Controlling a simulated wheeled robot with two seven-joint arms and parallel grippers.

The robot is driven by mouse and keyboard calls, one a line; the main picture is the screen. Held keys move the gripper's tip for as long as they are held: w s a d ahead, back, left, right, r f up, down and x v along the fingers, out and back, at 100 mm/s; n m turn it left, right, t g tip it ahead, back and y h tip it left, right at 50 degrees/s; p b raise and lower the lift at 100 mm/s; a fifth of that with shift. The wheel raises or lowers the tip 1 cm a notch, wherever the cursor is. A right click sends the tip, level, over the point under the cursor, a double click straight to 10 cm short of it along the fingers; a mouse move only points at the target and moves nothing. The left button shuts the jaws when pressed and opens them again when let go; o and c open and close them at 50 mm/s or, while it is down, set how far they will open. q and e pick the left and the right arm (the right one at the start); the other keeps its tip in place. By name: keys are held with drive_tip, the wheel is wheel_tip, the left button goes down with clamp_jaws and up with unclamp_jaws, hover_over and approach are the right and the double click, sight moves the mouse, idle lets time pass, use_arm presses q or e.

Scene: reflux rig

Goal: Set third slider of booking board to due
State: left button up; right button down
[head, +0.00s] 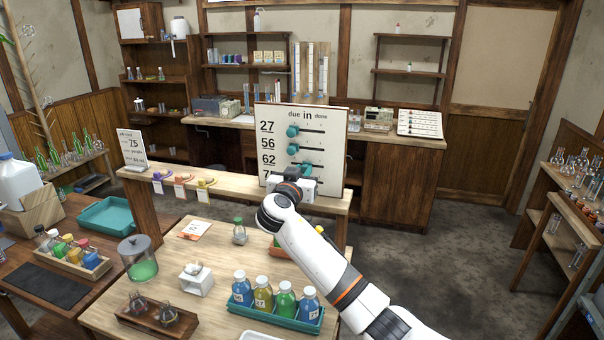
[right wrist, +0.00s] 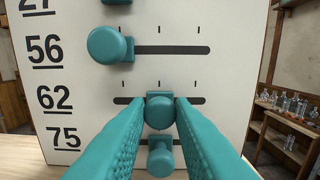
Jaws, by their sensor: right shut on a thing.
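The white booking board (head: 328,115) stands on the raised wooden shelf, with columns due, in and done and rows 27, 56, 62 and 75. The third slider's teal knob (right wrist: 160,112), in row 62, is at the middle mark, in. My right gripper (head: 300,175) is shut on this knob, with one teal finger on each side. The row 56 knob (right wrist: 108,45) and the row 27 knob (head: 293,131) are at the left, under due. The row 75 knob (right wrist: 160,158) is just below my fingers, near the middle. My left gripper is not in view.
Below the board, the table holds a teal rack (head: 262,318) of capped bottles, a jar with green contents (head: 140,262) and a small green-capped bottle (head: 239,232). Colored tags (head: 182,186) hang on the shelf left of the board. The row 62 slot is clear on both sides.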

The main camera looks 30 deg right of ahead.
sight(293, 163)
drive_tip(key=w+b, duration=0.1)
drive_tip(key=w+a+b, duration=0.1)
drive_tip(key=a+b, duration=0.1)
drive_tip(key=b, duration=0.1)
drive_tip(key=shift+w+a+f, duration=0.2)
drive_tip(key=shift+w+f, duration=0.05)
drive_tip(key=shift+w, duration=0.15)
drive_tip(key=shift+w+a+r, duration=0.1)
drive_tip(key=shift+r, duration=0.15)
drive_tip(key=c, duration=1.6)
unclamp_jaws()
drive_tip(key=o, duration=0.3)
drive_tip(key=shift+w+a, duration=0.1)
drive_tip(key=shift+o, duration=0.2)
drive_tip(key=b+v, duration=0.5)
drive_tip(key=v, duration=0.7)
drive_tip(key=shift+b, duration=0.35)
